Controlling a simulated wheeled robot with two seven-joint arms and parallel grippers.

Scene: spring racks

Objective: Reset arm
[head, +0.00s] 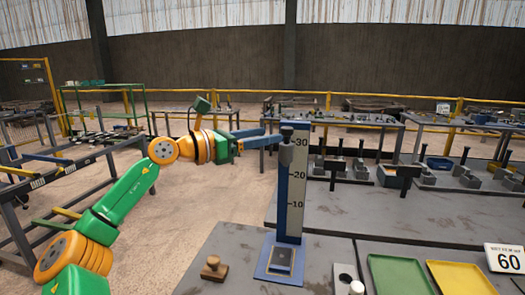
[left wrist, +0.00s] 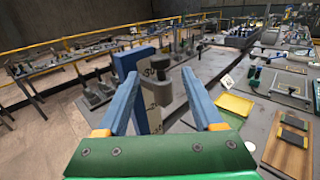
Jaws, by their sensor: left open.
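My left arm reaches in from the left in the head view. Its gripper (head: 270,136) has blue fingers spread apart and points right, close to the top of an upright blue stand. The stand has a white scale (head: 296,185) marked 10, 20 and 30, and a dark knob (head: 286,153) near its top. In the left wrist view the open fingers (left wrist: 157,73) have a dark knob (left wrist: 164,88) and part of the scale between them in the picture. I cannot tell whether a finger touches the stand. My right gripper is in neither view.
A wooden knob (head: 214,268) sits on the grey table left of the stand. Benches with dark fixtures stand behind.

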